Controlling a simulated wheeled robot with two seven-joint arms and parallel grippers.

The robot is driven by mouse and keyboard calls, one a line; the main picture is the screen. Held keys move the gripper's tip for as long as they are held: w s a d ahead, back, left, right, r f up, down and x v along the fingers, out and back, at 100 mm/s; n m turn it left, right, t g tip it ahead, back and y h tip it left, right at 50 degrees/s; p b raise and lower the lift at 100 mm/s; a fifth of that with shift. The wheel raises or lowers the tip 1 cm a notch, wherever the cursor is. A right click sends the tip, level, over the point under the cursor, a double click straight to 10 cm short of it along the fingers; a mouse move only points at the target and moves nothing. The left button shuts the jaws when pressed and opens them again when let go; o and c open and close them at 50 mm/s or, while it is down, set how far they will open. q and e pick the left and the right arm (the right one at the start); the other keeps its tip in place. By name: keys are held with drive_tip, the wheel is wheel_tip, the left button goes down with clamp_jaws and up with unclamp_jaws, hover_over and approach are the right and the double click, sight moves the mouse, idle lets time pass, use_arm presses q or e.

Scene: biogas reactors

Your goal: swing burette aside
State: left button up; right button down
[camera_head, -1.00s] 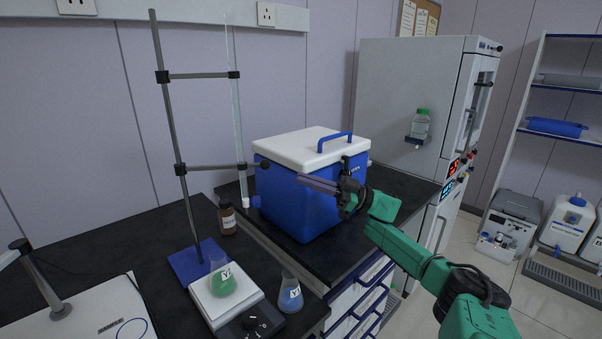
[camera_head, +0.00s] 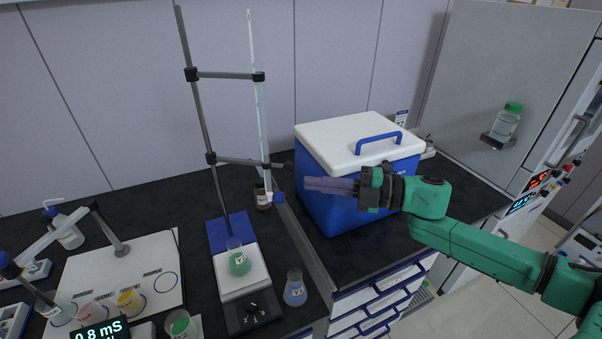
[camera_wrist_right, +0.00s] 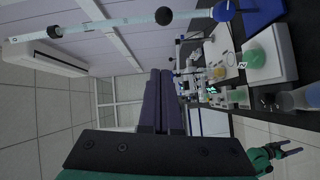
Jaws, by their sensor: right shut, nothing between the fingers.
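The burette (camera_head: 261,120) is a tall clear tube hanging upright on two dark clamp arms from a grey stand rod (camera_head: 205,130) with a blue base (camera_head: 229,232). Its blue stopcock (camera_head: 278,197) is at the lower end, above and right of a flask with green liquid (camera_head: 239,262) on a white stirrer plate (camera_head: 233,279). My right gripper (camera_head: 307,184) is shut and empty, just right of the stopcock and apart from it in the picture. The burette also shows along the top of the wrist view (camera_wrist_right: 110,25). My left gripper (camera_wrist_right: 291,149) shows small there, fingers apart.
A blue cool box with a white lid (camera_head: 340,205) stands right behind my right gripper. Coloured beakers crowd the left front.

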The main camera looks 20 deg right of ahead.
use_arm(q)
drive_tip(key=r+p, duration=0.1)
drive_tip(key=d+r+p, duration=0.1)
drive_tip(key=r+p, duration=0.1)
drive_tip(key=shift+w+d+r, duration=0.1)
drive_tip(key=shift+d+r, duration=0.1)
drive_tip(key=shift+d, duration=0.2)
use_arm(e)
drive_tip(key=w+a, duration=0.1)
drive_tip(key=w, duration=0.4)
drive_tip(key=shift+w+a+f, duration=0.25)
drive_tip(key=shift+w+f, duration=0.15)
drive_tip(key=shift+f, duration=0.05)
drive_tip(key=shift+a, duration=0.1)
use_arm(q)
drive_tip(key=shift+f+b, duration=0.6)
drive_tip(key=shift+f, duration=0.15)
use_arm(e)
drive_tip(key=shift+w+d+r, duration=0.15)
drive_tip(key=shift+w+d, duration=0.75)
drive_tip(key=shift+w, duration=0.25)
